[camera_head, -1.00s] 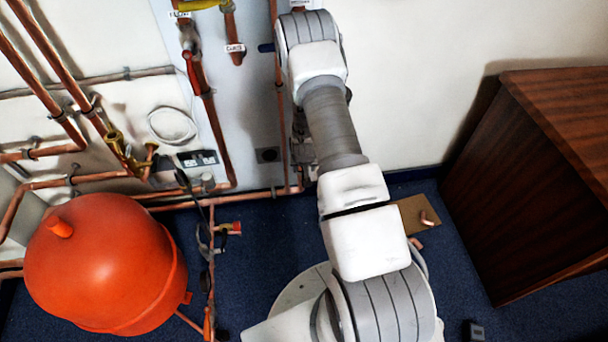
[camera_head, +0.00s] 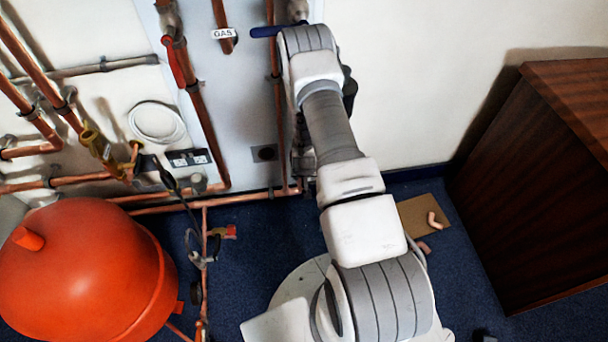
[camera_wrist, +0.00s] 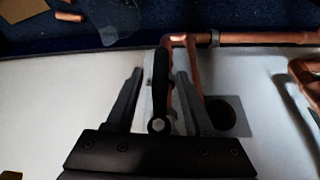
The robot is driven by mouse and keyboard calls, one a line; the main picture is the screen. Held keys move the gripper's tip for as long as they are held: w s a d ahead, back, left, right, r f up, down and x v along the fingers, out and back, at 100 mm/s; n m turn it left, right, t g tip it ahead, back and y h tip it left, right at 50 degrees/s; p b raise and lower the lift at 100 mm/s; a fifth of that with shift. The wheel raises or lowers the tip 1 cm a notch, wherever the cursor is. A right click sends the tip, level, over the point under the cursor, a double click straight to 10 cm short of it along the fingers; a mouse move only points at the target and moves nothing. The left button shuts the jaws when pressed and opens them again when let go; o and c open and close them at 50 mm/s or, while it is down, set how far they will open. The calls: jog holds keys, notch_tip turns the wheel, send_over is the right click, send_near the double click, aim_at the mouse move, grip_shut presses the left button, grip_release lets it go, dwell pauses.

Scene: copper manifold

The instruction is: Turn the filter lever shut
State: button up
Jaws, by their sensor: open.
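A dark lever (camera_wrist: 160,85) with a bolt at its near end stands between the two fingers of my gripper (camera_wrist: 158,72) in the wrist view. It lies lengthwise, with the fingers on either side. My gripper is open, and a gap shows on both sides of the lever. A copper pipe (camera_wrist: 195,75) runs close beside the lever, behind the right finger. In the head view my own arm hides the gripper and this lever. I cannot read any label that names it as the filter lever.
A blue handle (camera_head: 266,31) sits beside my arm, and a red handle (camera_head: 172,62) is on a pipe further left. An orange vessel (camera_head: 85,265) stands at lower left. A wooden cabinet (camera_head: 535,180) is on the right. A brown piece with copper fittings (camera_head: 415,212) lies on the floor.

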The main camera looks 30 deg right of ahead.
jog(key=shift+w+f, duration=0.1)
jog(key=shift+f, duration=0.15)
grip_shut()
dwell(1.4)
